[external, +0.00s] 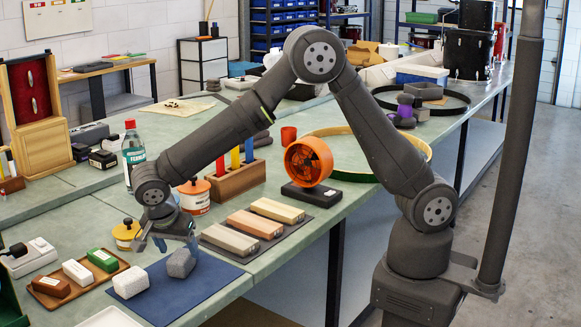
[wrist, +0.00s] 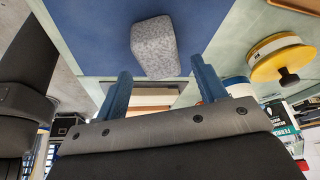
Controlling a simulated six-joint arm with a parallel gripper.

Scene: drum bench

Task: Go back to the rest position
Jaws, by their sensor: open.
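My gripper (external: 168,243) hangs low at the end of my bent arm, over the back part of a blue mat (external: 205,290). In the wrist view its two blue fingers (wrist: 160,70) are spread apart with nothing held between them. A darker grey block (external: 181,263) lies on the mat just in front of the gripper. It also shows in the wrist view (wrist: 155,47), beyond the fingertips and apart from them. A lighter speckled block (external: 130,282) lies on the mat to the left.
A yellow-lidded jar (external: 126,235) stands close to the gripper's left. A wooden tray (external: 75,291) with several small blocks is further left. Free air is above the bench.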

